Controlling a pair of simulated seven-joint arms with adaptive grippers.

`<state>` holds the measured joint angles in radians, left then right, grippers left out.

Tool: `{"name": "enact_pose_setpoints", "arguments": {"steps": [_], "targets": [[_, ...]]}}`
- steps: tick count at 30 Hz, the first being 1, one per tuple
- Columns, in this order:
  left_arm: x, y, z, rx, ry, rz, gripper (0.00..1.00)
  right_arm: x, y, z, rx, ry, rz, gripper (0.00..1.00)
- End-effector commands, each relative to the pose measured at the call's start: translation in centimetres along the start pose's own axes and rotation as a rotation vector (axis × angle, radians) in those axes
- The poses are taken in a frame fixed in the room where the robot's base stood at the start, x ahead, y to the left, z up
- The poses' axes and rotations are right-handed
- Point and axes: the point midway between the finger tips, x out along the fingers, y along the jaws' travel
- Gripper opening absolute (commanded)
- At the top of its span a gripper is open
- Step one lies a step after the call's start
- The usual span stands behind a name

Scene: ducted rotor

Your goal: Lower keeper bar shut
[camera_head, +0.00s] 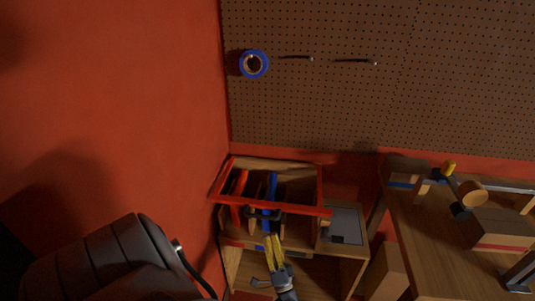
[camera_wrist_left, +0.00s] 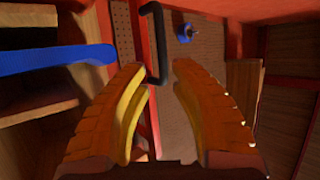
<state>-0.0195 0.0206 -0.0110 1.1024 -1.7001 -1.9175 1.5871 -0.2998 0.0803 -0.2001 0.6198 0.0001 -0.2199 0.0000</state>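The keeper bar (camera_head: 300,211) appears to be the red bar across the front of the wooden rack (camera_head: 228,245). A black bracket-shaped handle (camera_head: 248,211) is on it; the handle also shows in the left wrist view (camera_wrist_left: 163,42). My left gripper (camera_head: 269,238) is just below and in front of the handle, its yellow fingers pointing up at it. In the left wrist view, the fingers (camera_wrist_left: 159,78) are apart, with the handle's near end at the gap between the tips. I cannot tell whether they touch it. My right gripper is out of view.
Tools with red and blue parts stand in the rack, including a blue one (camera_head: 272,184). A blue tape roll (camera_head: 254,64) hangs on the pegboard (camera_head: 330,105). A workbench (camera_head: 430,235) with a mallet (camera_head: 472,192) and a wooden block stands at right. A red wall (camera_head: 120,100) is at left.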

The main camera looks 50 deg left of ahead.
Motion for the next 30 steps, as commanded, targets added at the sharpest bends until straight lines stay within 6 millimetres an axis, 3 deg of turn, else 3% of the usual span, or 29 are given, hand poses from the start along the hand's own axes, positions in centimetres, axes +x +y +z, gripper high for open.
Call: {"name": "enact_pose_setpoints", "arguments": {"steps": [6, 12, 30], "targets": [[-3.0, 0.1, 0.0, 0.002, -0.001, 0.002, 0.23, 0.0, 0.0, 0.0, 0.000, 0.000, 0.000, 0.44], [-4.2, 0.0, 0.0, 0.000, -0.001, 0.001, 0.23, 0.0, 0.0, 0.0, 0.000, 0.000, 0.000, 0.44], [-4.5, 0.0, 0.0, 0.014, 0.000, 0.001, 0.23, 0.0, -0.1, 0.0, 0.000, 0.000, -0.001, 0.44]]}}
